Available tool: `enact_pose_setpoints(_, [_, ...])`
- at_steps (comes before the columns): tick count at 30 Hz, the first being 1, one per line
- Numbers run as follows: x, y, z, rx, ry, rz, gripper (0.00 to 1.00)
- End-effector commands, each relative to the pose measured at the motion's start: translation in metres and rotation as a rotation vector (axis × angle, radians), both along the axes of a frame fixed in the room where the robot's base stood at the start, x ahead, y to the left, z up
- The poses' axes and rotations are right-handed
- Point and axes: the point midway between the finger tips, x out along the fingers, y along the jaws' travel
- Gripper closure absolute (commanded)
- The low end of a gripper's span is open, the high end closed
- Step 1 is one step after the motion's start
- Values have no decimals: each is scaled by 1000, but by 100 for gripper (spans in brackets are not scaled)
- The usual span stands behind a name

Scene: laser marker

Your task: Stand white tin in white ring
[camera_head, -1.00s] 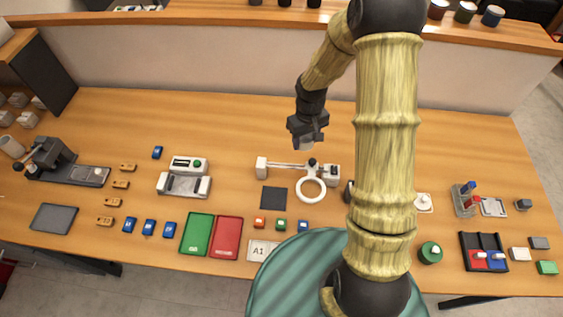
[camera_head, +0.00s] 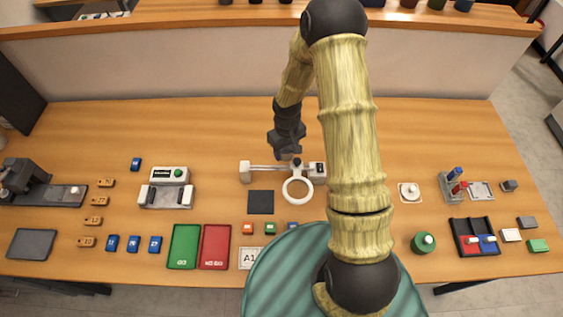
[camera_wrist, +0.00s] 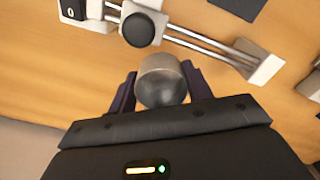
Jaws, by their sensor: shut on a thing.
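The white tin (camera_wrist: 161,80), greyish in this light, is held between the two dark fingers of my gripper (camera_wrist: 160,92) in the wrist view. In the head view my gripper (camera_head: 286,143) is over the table behind the rail stand, and only a pale bit of the tin shows below it. The white ring (camera_head: 285,193) lies in front of the rail, on the near side from my gripper. The ring looks empty, and the tin is apart from it.
The rail stand (camera_head: 246,172) with a dark knob lies between my gripper and the ring; its rail (camera_wrist: 203,42) shows close in the wrist view. A dark square pad (camera_head: 261,202) lies left of the ring. The table behind the rail is clear.

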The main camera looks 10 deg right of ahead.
Motion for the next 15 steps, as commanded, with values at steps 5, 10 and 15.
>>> enact_pose_setpoints(5, [0,0,-22,-1,0,1,79])
enact_pose_setpoints(10, [1,0,-25,0,-2,-1,79])
enact_pose_setpoints(15, [1,0,-26,0,-2,-1,79])
